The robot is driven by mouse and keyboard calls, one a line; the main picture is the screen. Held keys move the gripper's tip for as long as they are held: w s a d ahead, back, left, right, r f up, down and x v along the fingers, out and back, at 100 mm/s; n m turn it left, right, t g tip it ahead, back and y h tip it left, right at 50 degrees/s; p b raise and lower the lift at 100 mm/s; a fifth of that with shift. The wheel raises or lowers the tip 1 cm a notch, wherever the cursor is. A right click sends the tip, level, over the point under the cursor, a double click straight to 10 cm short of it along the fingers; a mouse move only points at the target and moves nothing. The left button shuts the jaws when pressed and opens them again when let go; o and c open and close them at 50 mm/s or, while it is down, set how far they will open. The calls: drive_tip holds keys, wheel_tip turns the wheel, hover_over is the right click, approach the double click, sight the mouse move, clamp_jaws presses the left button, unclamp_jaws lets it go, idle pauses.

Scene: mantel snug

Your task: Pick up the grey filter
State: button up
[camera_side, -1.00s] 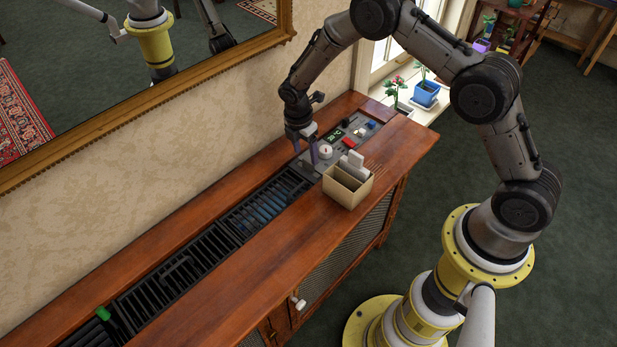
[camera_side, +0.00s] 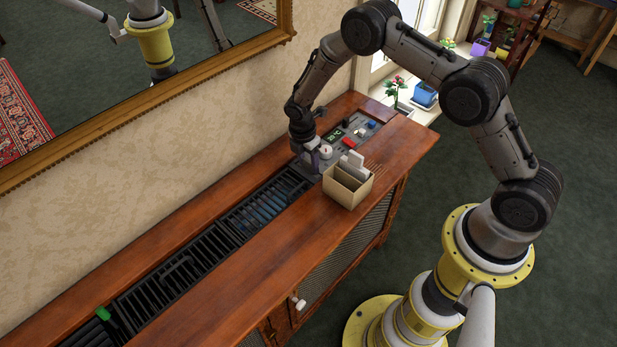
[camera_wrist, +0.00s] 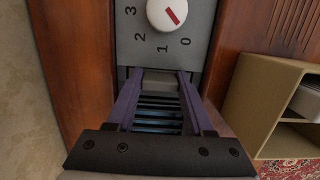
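A light grey flat panel (camera_side: 353,161), which looks like the grey filter, stands upright in the tan box (camera_side: 340,197) on the wooden cabinet top. A pale piece (camera_wrist: 309,98) shows inside the box at the right of the wrist view. My gripper (camera_side: 307,166) is low over the near end of the control panel, left of the box. In the wrist view my gripper (camera_wrist: 158,80) has its two purple fingers apart. A short grey piece (camera_wrist: 160,86) shows between the fingertips; I cannot tell if they touch it. Dark slats lie below.
A grey control panel (camera_side: 327,165) with a white dial (camera_wrist: 167,13) adjoins the gripper. A long black vent grille (camera_side: 190,270) runs left along the wooden top (camera_side: 240,292). The wall and gold-framed mirror (camera_side: 200,82) rise behind. Potted plants (camera_side: 394,92) stand at the window.

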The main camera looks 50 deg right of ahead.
clamp_jaws()
drive_tip(key=shift+r, duration=0.15)
